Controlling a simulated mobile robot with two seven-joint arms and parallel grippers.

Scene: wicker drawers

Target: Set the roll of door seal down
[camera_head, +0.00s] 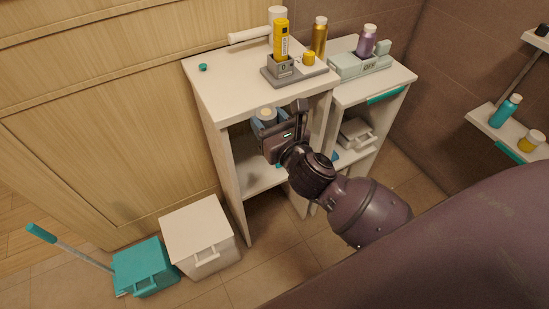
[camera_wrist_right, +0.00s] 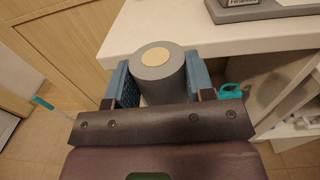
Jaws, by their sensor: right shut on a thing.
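The roll of door seal (camera_head: 266,113) is a short grey cylinder with a pale beige round end facing up. It also shows large in the right wrist view (camera_wrist_right: 163,77). My right gripper (camera_head: 270,121) is shut on it, with a blue finger pad on each side. The roll is upright, near the front edge of the left white cabinet's top (camera_head: 222,87), by the open compartment below. I cannot tell how far in it is. The lower part of the roll is hidden by the gripper. My left gripper is not in view.
A lower shelf (camera_head: 258,176) shows below. A white bin (camera_head: 198,235) and teal bin (camera_head: 144,268) stand on the floor. The top's front left is mostly clear.

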